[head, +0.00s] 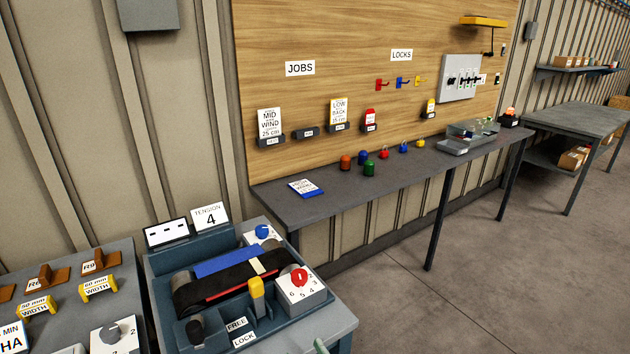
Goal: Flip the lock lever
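The belt press (165,290) stands at the lower left, with a black belt (225,285) running inside its blue-grey frame. A lever with a yellow grip (256,288) stands upright at the front of the press. A FREE label (237,325) and a LOCK label (243,340) sit in front of it, FREE nearer the belt. I cannot tell for certain which label the lever is set to. My gripper is not in view.
A red dial (300,277) is right of the lever, a blue knob (262,231) behind, and a dark knob (195,330) left. A pale green bar end (321,346) shows at the bottom edge. A long bench (335,198) stands behind; the floor (470,270) at right is clear.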

